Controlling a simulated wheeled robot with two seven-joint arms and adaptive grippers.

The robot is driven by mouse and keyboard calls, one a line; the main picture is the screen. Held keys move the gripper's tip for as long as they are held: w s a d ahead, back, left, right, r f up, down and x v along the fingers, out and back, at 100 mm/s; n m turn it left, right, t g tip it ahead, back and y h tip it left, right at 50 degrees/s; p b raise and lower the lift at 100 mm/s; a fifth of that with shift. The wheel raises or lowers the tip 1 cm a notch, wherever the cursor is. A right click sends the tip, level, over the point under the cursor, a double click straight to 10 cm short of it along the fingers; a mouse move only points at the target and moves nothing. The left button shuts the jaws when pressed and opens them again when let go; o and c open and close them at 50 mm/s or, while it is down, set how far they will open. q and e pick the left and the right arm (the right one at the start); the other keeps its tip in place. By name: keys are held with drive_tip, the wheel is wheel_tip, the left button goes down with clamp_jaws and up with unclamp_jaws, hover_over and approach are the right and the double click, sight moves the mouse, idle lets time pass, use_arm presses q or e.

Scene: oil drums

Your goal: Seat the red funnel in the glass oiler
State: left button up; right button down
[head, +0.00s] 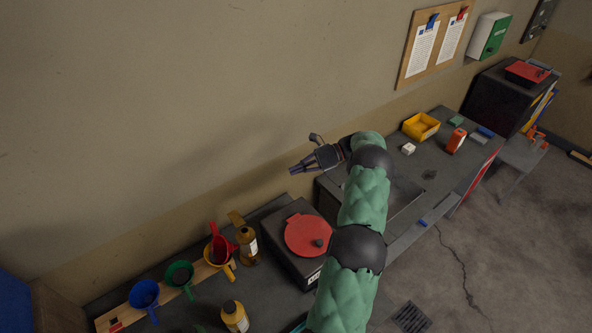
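A red funnel (230,246) is at the lower left, at the right end of a wooden board, close against a yellow funnel (232,264). I cannot tell whether it sits inside the yellow one. An amber bottle (251,258) with a pale label stands just right of it. Another amber bottle (236,318) stands nearer, at the bottom edge. I cannot tell which vessel, if any, is the glass oiler. My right gripper (292,171) is in the air, up and to the right of the funnels, its fingers pointing left. It appears empty; its finger gap is unclear. My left gripper is out of view.
A green funnel (180,274) and a blue funnel (144,294) share the wooden board (122,318). A dark box with a round red lid (308,236) stands between the bottles and my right arm. A yellow bin (421,127) is on the far bench. The wall runs behind.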

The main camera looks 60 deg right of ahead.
wheel_tip(320, 180, up, 7)
drive_tip(key=s+d+p, duration=0.2)
drive_tip(key=p, duration=0.3)
drive_tip(key=shift+d+r, duration=0.2)
drive_tip(key=shift+d, duration=0.1)
idle(3.2)
drive_tip(key=shift+s+d+r+p, duration=0.2)
drive_tip(key=shift+r+p, duration=0.1)
drive_tip(key=shift+r, duration=0.2)
drive_tip(key=shift+s+d+r+p, duration=0.2)
drive_tip(key=shift+r+p, duration=0.1)
drive_tip(key=shift+r, duration=0.2)
drive_tip(key=shift+s+d+r, duration=0.2)
drive_tip(key=shift+d+r, duration=0.05)
drive_tip(key=shift+r, duration=0.45)
drive_tip(key=shift+s+d+r, duration=0.25)
drive_tip(key=shift+d+r, duration=0.05)
drive_tip(key=shift+r, duration=0.35)
drive_tip(key=shift+s+d+r, duration=0.2)
drive_tip(key=shift+d+r, duration=0.05)
drive_tip(key=shift+r, duration=0.45)
idle(0.6)
